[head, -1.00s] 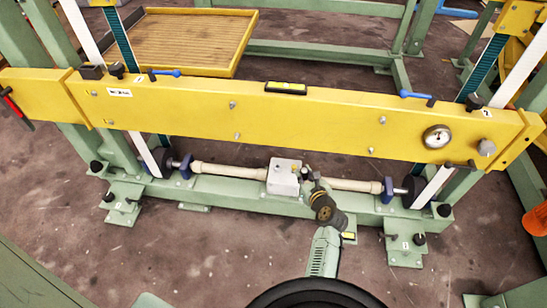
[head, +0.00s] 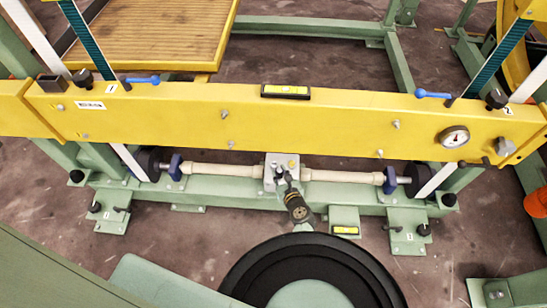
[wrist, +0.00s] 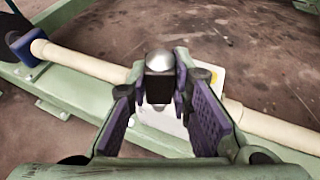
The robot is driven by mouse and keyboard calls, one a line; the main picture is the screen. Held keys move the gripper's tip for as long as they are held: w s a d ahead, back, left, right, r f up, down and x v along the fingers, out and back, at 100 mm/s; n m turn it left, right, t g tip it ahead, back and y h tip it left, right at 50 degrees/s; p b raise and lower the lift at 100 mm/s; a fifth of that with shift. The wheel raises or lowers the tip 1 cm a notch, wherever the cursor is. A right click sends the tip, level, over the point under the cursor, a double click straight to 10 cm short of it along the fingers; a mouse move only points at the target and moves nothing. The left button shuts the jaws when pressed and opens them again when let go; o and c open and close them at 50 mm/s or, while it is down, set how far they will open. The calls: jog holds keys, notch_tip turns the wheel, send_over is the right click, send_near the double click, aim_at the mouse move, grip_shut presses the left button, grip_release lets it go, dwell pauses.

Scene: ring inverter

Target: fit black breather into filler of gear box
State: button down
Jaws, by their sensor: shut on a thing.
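The pale grey gear box (head: 270,182) sits on the lower green beam, between two cream shaft tubes. My gripper (head: 285,181) is in front of it and overlaps its top in the head view. In the wrist view my gripper (wrist: 159,88) is shut on the black breather (wrist: 158,90), a dark block with a shiny silver dome at its end. The gear box (wrist: 167,122) shows behind and below the fingers there. The filler opening is hidden, so I cannot tell whether the breather touches it.
A long yellow beam (head: 330,112) with a gauge (head: 453,137) and blue levers runs across above the gear box. Cream shaft tubes (head: 225,170) extend to both sides. A small yellow level (head: 345,230) sits on the green frame at right.

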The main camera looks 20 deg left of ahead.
jog(key=b+x, duration=0.2)
jog(key=x, duration=0.2)
jog(key=b+x, duration=0.3)
jog(key=x, duration=0.1)
jog(key=d+b+x, duration=0.1)
jog(key=b+x, duration=0.2)
jog(key=x, duration=0.1)
jog(key=shift+w+d+f, duration=0.15)
jog(key=shift+w, duration=0.25)
jog(key=shift+f+b, duration=0.2)
jog(key=shift+b, duration=0.1)
jog(key=c, duration=1.5)
grip_release()
jog(key=shift+o, duration=0.2)
jog(key=shift+r, duration=0.1)
jog(key=shift+r, duration=0.2)
jog(key=p+v, duration=0.3)
jog(key=v, duration=0.9)
